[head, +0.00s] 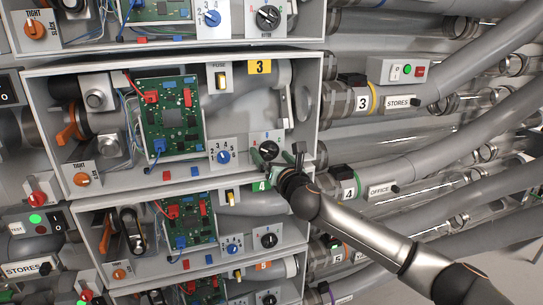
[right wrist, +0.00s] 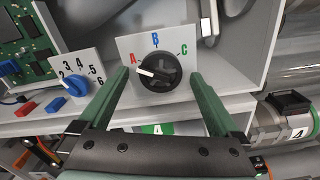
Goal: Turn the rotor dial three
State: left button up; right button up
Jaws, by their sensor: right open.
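The black rotor dial (head: 268,150) of box three is at the lower right of the grey box with the yellow "3" label (head: 260,68). In the right wrist view the dial (right wrist: 160,72) sits on a white plate marked A, B and C. Its white pointer is turned left, towards the A side. My right gripper (head: 279,158) is open at the dial. In the right wrist view its green fingers (right wrist: 158,78) stand left and right of the dial, with a gap at each side. I cannot tell how deep they reach. My left gripper is not in view.
A blue numbered knob (head: 224,157) is left of the dial, with a circuit board (head: 170,115) beyond it. The box's bottom ledge and the green "4" label (head: 261,186) are just below my gripper. Similar boxes lie above and below. Grey pipes (head: 470,125) fill the right.

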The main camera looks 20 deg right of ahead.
jog(key=c, duration=1.4)
